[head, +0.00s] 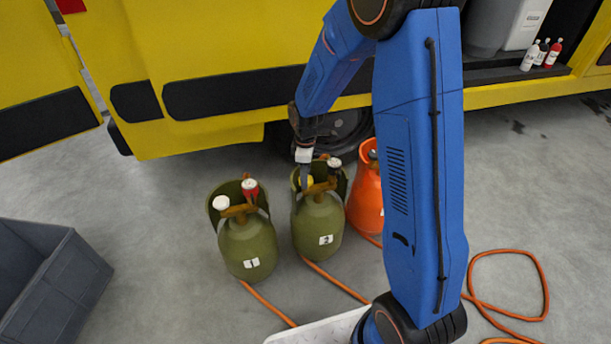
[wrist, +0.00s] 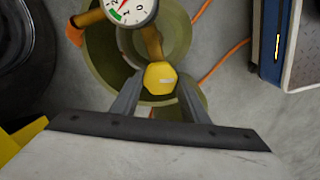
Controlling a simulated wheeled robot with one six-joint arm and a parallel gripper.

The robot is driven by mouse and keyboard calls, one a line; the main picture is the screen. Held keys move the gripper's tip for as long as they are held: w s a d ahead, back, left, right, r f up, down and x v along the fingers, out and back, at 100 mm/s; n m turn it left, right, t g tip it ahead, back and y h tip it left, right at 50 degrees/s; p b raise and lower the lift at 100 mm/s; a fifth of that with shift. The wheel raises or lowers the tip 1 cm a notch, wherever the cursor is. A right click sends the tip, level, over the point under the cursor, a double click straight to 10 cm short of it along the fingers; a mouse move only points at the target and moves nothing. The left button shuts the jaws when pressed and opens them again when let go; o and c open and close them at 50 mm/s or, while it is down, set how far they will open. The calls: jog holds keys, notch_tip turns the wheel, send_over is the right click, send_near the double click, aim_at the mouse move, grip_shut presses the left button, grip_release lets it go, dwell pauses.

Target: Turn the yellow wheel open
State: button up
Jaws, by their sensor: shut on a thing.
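The yellow wheel (wrist: 160,75) sits on the valve of the middle green cylinder, labelled 2 (head: 318,226). My gripper (wrist: 158,88) is shut on the yellow wheel, one finger on each side of it. In the head view my gripper (head: 306,178) reaches down from above to the top of that cylinder, and only a bit of the yellow wheel (head: 310,181) shows. A round gauge (wrist: 131,8) with a red needle and a green band stands beside the wheel, partly cut off by the frame's top edge.
A green cylinder labelled 1 (head: 248,246) with a red knob stands to the left. An orange cylinder (head: 364,197) stands close on the right, partly behind my arm. Orange hoses (head: 335,281) run across the floor. A yellow vehicle (head: 200,50) stands behind; a grey bin (head: 50,284) is at lower left.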

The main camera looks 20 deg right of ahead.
dwell(0.5)
jog(key=o, duration=1.1)
jog(key=shift+r, duration=8.7)
jog(key=shift+s+r, duration=0.1)
jog(key=s+d+r+m+t, duration=0.1)
jog(key=s+d+r+m, duration=0.15)
jog(key=s+r, duration=0.45)
jog(key=s+d+r+m+t, duration=0.1)
jog(key=s+d+r+m, duration=0.2)
jog(key=s, duration=0.7)
jog(key=s+m+t, duration=0.1)
jog(key=s+m, duration=0.1)
jog(key=s, duration=0.3)
jog(key=s+d+m+t, duration=0.1)
jog(key=s+m, duration=0.2)
jog(key=s, duration=0.3)
jog(key=s+m, duration=0.2)
jog(key=s, duration=0.3)
jog(key=shift+s+d+f+m+t, duration=0.25)
jog(key=shift+d+f+m+t, duration=0.1)
jog(key=shift+d+t, duration=0.05)
